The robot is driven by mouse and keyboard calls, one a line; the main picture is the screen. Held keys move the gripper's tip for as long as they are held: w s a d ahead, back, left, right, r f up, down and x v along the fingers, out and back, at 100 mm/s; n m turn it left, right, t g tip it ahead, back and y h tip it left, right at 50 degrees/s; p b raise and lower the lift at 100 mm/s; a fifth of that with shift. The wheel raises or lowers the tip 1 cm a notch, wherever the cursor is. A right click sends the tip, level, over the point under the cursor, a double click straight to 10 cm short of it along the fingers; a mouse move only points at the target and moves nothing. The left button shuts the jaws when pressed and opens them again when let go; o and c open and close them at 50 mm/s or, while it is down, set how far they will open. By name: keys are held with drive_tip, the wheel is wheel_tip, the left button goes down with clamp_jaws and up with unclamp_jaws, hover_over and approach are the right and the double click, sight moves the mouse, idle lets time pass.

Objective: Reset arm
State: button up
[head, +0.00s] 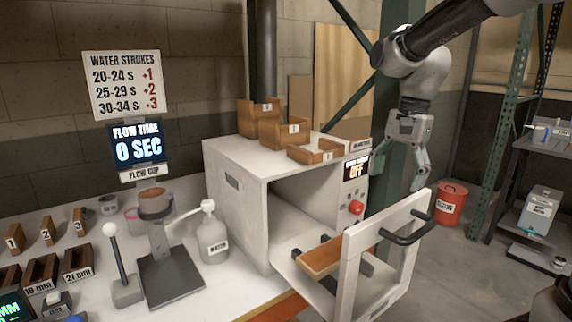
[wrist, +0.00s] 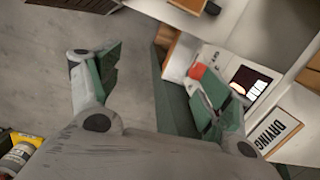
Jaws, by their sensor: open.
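My gripper (head: 399,172) hangs from my arm at the right of the head view, fingers pointing down and spread, with nothing between them. It is in the air beside the white drying cabinet (head: 232,185), above and behind its open door (head: 350,262). In the wrist view my gripper (wrist: 158,75) shows two green-padded fingers wide apart over the grey floor. A red knob (wrist: 197,71) and part of the cabinet's front panel show behind the right finger.
The door with its dark handle (head: 408,228) stands out from the cabinet, a wooden piece (head: 322,256) near it. Wooden trays (head: 262,122) stand on the cabinet top. A green post (head: 400,215) is close behind my gripper.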

drive_tip(key=s+d+n+t, duration=0.2)
drive_tip(key=s+d+n, duration=0.2)
drive_tip(key=s, duration=0.5)
drive_tip(key=s+d+n+t+h, duration=0.1)
drive_tip(key=s+d+n+t, duration=0.1)
drive_tip(key=s+d+n, duration=0.3)
drive_tip(key=s+d, duration=0.2)
drive_tip(key=s, duration=0.2)
drive_tip(key=shift+s+d+f+n, duration=0.25)
drive_tip(key=shift+s+f+n, duration=0.05)
drive_tip(key=shift+f, duration=0.05)
drive_tip(key=shift+c, duration=0.3)
